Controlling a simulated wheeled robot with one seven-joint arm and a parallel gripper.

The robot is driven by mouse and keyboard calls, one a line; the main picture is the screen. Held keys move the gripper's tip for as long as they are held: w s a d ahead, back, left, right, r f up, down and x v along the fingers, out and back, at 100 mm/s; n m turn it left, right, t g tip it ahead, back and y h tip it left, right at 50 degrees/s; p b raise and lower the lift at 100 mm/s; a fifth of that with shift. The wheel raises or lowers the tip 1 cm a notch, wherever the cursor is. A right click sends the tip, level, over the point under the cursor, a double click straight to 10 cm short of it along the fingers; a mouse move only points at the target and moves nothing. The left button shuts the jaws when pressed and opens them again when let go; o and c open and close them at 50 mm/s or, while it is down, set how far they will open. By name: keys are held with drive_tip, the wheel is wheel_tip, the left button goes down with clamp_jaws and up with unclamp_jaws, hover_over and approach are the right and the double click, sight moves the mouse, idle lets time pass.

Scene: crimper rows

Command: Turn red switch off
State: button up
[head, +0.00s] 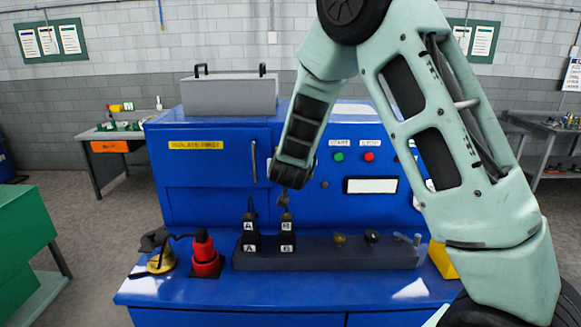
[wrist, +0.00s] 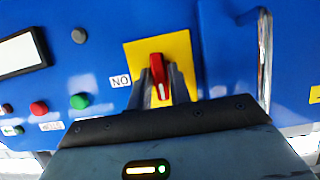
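The red switch (wrist: 157,70) is a narrow red handle with a white line on a yellow plate (wrist: 136,53) on the blue panel. In the wrist view it points nearly up and down the picture. An upside-down ON label (wrist: 120,80) sits just left of the plate. The dark fingers of my gripper (wrist: 160,85) stand close on both sides of the handle and look shut on it; contact itself is hard to see. In the head view my arm hides the switch and the fingers.
Green (head: 339,157) and red (head: 369,157) buttons and a white display (head: 370,185) are on the panel. A metal door handle (head: 254,162) is left of my wrist. Black crimp blocks (head: 249,243), a red tool (head: 205,255) and a dark rail (head: 325,256) occupy the ledge below.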

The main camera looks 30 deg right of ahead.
drive_tip(key=shift+o, duration=0.8)
drive_tip(key=b+v, duration=0.3)
drive_tip(key=v, duration=1.4)
drive_tip(key=shift+s+a+r, duration=0.1)
drive_tip(key=shift+s+a, duration=0.05)
